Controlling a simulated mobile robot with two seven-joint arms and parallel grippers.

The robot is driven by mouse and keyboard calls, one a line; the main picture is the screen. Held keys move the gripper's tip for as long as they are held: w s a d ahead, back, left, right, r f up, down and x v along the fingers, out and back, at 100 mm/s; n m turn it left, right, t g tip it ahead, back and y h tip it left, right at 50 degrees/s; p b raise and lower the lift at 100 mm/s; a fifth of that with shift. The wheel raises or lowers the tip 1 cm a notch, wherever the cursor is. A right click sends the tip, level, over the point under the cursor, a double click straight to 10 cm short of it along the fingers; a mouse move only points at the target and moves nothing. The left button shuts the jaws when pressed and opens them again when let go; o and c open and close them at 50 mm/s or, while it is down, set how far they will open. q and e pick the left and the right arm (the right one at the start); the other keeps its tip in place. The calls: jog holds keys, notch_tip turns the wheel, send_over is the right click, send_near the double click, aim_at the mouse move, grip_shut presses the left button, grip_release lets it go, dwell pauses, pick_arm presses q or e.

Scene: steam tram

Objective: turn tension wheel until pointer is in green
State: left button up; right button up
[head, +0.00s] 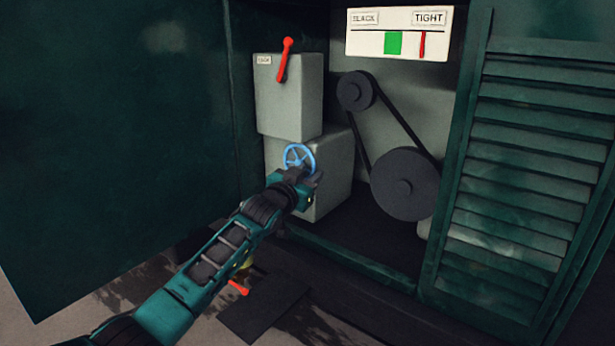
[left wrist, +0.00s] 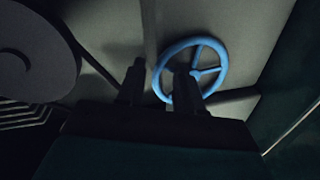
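The blue tension wheel (head: 299,146) stands on the grey housing in the open cabinet. My left gripper (head: 312,178) is at the wheel's lower right side. In the left wrist view its two fingers (left wrist: 161,75) are apart, and the near rim of the wheel (left wrist: 222,62) shows between them; contact cannot be told. The gauge (head: 369,45) above has a green band (head: 393,43) and a red pointer (head: 422,46). The pointer is right of the green, under the TIGHT label. My right gripper is not in view.
A red lever (head: 285,60) is on the upper grey box. A dark belt runs over a small pulley (head: 356,91) and a large pulley (head: 405,184) right of the wheel. A slatted door (head: 520,170) stands at the right. A red handle (head: 238,288) shows low beside my left arm.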

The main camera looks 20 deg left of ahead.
pick_arm(q)
grip_shut()
dwell(0.3)
jog(key=n+p, duration=0.1)
jog(key=r+n+p, duration=0.1)
jog(key=shift+d+p, duration=0.15)
jog(key=shift+p, duration=0.2)
jog(key=shift+r+n+g, duration=0.1)
jog(key=shift+n+g, duration=0.3)
jog(key=shift+n, duration=0.3)
jog(key=shift+r+n, duration=0.35)
jog(key=shift+n, duration=0.65)
